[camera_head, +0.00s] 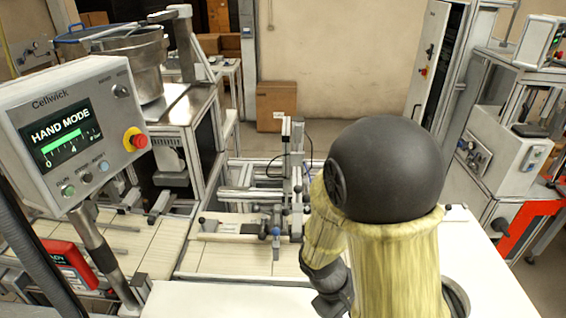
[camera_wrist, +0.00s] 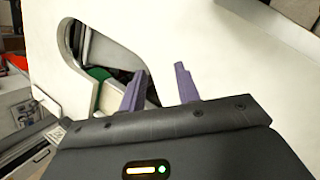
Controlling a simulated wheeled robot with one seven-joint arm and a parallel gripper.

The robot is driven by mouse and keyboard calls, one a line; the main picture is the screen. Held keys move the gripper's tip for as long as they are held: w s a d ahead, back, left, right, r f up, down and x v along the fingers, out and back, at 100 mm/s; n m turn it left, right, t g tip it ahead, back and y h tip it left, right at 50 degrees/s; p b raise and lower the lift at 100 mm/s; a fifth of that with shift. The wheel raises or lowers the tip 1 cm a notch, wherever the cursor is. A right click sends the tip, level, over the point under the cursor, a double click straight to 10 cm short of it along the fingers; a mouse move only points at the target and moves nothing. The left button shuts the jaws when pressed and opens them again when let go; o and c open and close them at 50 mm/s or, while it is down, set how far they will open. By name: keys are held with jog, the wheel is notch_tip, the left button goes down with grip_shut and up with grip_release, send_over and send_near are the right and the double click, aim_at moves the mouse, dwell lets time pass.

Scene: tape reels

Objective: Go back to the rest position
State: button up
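In the wrist view my gripper (camera_wrist: 158,86) shows two purple fingers that stand apart with nothing between them. The left finger lies over the edge of a cut-out in a white panel (camera_wrist: 215,55); the right finger lies over the panel's plain surface. I cannot tell how far the fingertips are from it. In the head view my arm, with a yellowish sleeve and a dark round joint, fills the right centre and hides part of the white worktop (camera_head: 220,299). My fingers cannot be made out there.
A control box (camera_head: 75,130) reading "HAND MODE" stands close on the left on a post. A metal fixture (camera_head: 270,229) with clamps sits beyond the worktop. A metal bowl (camera_head: 135,62) is behind left, a cardboard box (camera_head: 276,106) by the wall, and machine frames (camera_head: 505,150) at right.

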notch_tip(320, 180, up, 7)
jog(key=w+m+t+y, duration=0.2)
jog(key=m+t+y, duration=0.1)
jog(key=m, duration=0.4)
jog(key=shift+d+r+t+y, duration=0.15)
jog(key=shift+d+t+y, duration=0.2)
jog(key=shift+y, duration=0.45)
jog(key=shift+a, duration=0.1)
dwell(1.2)
